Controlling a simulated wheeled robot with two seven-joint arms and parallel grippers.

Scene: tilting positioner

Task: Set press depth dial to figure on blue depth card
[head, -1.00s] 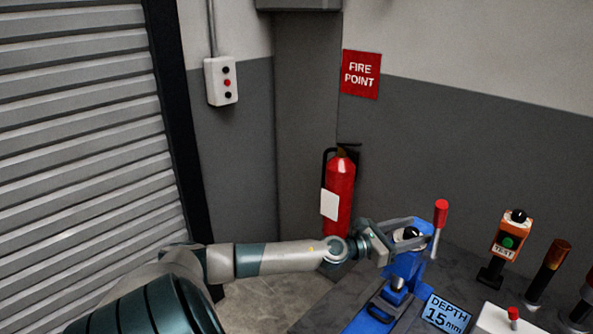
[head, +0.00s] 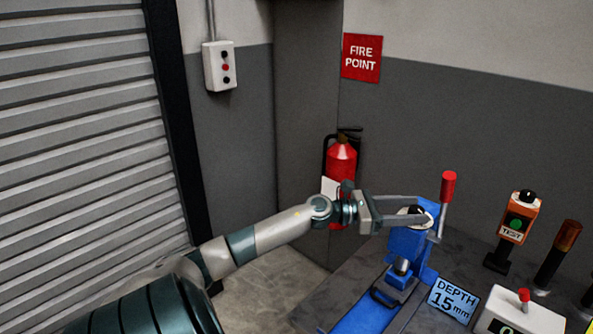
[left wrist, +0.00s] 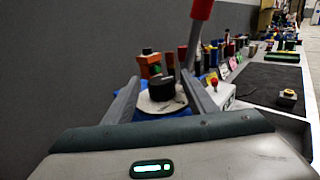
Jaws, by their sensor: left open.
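The blue press (head: 408,246) stands on the bench with a round white depth dial with a black knob (head: 417,211) near its top. The blue depth card (head: 453,300) reads "DEPTH 15 mm" and stands to the right of the press foot. My left gripper (head: 424,209) is open, its fingers reaching in from the left on either side of the dial. In the left wrist view the black knob (left wrist: 161,89) and white dial face (left wrist: 162,104) sit between the parted fingers, with gaps visible. The dial's figures are too small to read. My right gripper is out of view.
A red-handled lever (head: 447,195) rises just right of the dial, close to the fingertips. An orange test box (head: 518,218), a dark post with an amber top (head: 557,255) and a white box with a red switch (head: 515,315) stand further right.

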